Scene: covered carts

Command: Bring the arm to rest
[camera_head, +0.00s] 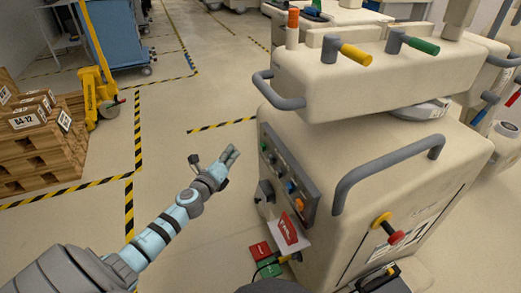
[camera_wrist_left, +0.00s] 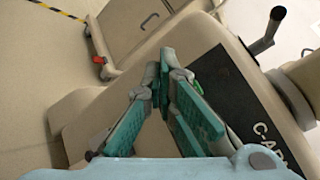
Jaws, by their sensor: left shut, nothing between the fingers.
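My left arm (camera_head: 160,235), pale blue and grey, reaches in from the lower left of the head view. My left gripper (camera_head: 231,157) is in the air left of the beige cart, apart from it. In the left wrist view the green-padded fingers of the left gripper (camera_wrist_left: 163,78) meet at their tips, with nothing between them. My right gripper does not show in either view.
The beige cart (camera_head: 350,215) with grey handles (camera_head: 385,165) and a control panel (camera_head: 288,175) stands close on the right. Boxes on pallets (camera_head: 40,155), a yellow pallet jack (camera_head: 97,95) and a blue cart (camera_head: 115,35) stand left. Open floor (camera_head: 190,95) lies beyond the gripper.

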